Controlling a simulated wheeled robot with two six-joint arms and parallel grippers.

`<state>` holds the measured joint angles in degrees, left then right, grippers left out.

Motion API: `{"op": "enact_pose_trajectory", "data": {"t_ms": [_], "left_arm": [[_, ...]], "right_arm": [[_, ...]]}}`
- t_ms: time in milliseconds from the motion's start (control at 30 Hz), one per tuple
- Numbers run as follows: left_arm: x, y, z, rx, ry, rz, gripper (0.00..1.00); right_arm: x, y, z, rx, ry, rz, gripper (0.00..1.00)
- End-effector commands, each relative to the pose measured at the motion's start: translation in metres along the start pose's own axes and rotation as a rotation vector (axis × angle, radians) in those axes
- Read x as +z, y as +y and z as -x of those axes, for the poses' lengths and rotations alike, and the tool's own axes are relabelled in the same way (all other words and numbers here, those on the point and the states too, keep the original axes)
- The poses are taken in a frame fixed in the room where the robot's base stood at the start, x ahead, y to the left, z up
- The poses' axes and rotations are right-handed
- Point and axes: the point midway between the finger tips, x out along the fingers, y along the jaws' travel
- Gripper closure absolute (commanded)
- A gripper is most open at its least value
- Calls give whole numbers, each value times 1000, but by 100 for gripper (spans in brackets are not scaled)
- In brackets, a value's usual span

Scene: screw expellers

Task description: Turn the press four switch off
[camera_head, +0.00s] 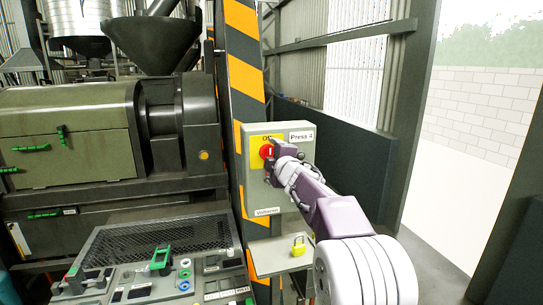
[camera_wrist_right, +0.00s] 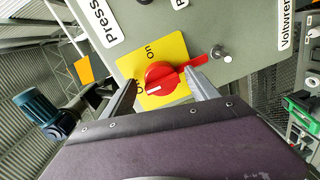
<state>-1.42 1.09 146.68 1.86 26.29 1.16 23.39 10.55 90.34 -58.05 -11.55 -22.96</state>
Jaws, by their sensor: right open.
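The press four switch is a red rotary knob (camera_head: 266,151) on a yellow plate, on a grey box (camera_head: 258,187) labelled "Press 4". In the right wrist view the red knob (camera_wrist_right: 160,77) has a long handle reaching up to the right and a white mark on its lower left part. "On" is printed on the yellow plate (camera_wrist_right: 175,49) above it; another label at the left is partly hidden by a finger. My right gripper (camera_head: 275,157) is at the knob; in the wrist view its open fingers (camera_wrist_right: 163,85) stand on either side of it. Contact is unclear. My left gripper is out of view.
A yellow padlock (camera_head: 299,245) is on a small shelf (camera_head: 268,262) below the box. A control panel (camera_head: 180,285) with switches and a mesh guard (camera_head: 160,243) lies at lower left. A green press (camera_head: 65,140) and a striped post (camera_head: 243,50) stand left and behind.

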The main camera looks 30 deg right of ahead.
Motion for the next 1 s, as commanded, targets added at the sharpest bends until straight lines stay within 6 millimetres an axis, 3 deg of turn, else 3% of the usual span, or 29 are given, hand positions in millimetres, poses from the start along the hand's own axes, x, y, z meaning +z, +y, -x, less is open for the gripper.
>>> {"op": "enact_pose_trajectory", "data": {"t_ms": [300, 433, 1000], "left_arm": [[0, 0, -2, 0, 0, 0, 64], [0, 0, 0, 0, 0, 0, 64], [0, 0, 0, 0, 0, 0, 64]], "right_arm": [[0, 2, 61, 4, -1, 2, 31], [0, 3, 79, 5, 1, 0, 31], [0, 1, 86, 3, 1, 0, 31]]}}
